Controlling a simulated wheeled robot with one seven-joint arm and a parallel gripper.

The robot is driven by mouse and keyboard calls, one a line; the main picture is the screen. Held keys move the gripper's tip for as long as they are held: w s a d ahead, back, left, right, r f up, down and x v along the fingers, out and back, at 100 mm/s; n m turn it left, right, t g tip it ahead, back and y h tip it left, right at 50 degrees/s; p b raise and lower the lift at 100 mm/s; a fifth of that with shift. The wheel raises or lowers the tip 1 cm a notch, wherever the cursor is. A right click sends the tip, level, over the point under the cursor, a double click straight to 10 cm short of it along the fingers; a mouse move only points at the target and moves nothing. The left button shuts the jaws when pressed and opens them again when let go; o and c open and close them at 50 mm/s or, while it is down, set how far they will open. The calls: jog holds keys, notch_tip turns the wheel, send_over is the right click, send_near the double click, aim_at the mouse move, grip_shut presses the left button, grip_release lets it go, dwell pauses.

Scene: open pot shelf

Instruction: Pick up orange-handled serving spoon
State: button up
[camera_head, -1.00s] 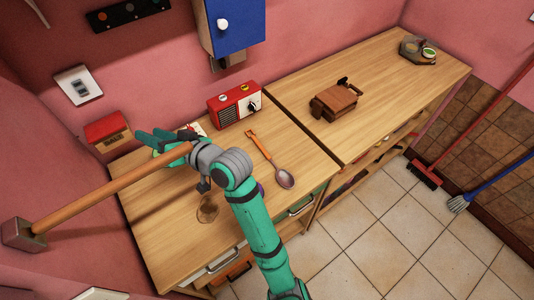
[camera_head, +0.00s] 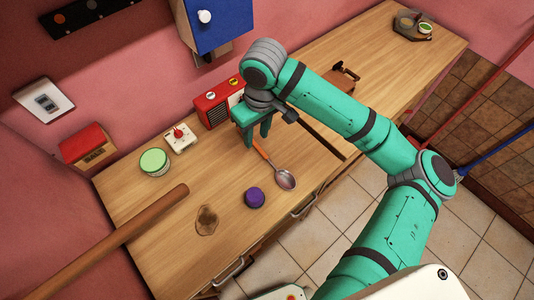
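The orange-handled serving spoon (camera_head: 286,181) lies on the wooden counter, its metal bowl toward the front edge. Its orange handle points back toward the radio, and the handle's far end is hidden behind my gripper. My gripper (camera_head: 257,138) points down just above the handle's far end. Its two fingers are apart, and I see nothing held between them. I cannot tell whether the fingers touch the spoon.
A red radio (camera_head: 211,106) stands close behind my gripper. A purple round object (camera_head: 254,197), a green-topped jar (camera_head: 154,161) and a small red-and-white item (camera_head: 180,138) stand to the left. A wooden pole (camera_head: 110,240) crosses the lower left. A brown wooden object (camera_head: 343,76) is partly behind my arm.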

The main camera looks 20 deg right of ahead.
jog(key=d, duration=0.3)
send_over(266, 156)
jog(key=shift+g+h, duration=0.3)
jog(key=shift+h, duration=0.1)
jog(key=f, duration=0.4)
jog(key=shift+s+d+f, duration=0.15)
jog(key=shift+s, duration=0.1)
jog(key=shift+w+f, duration=0.15)
jog(key=shift+f, duration=3)
jog(key=shift+c, duration=0.7)
jog(key=shift+a, duration=0.2)
grip_shut()
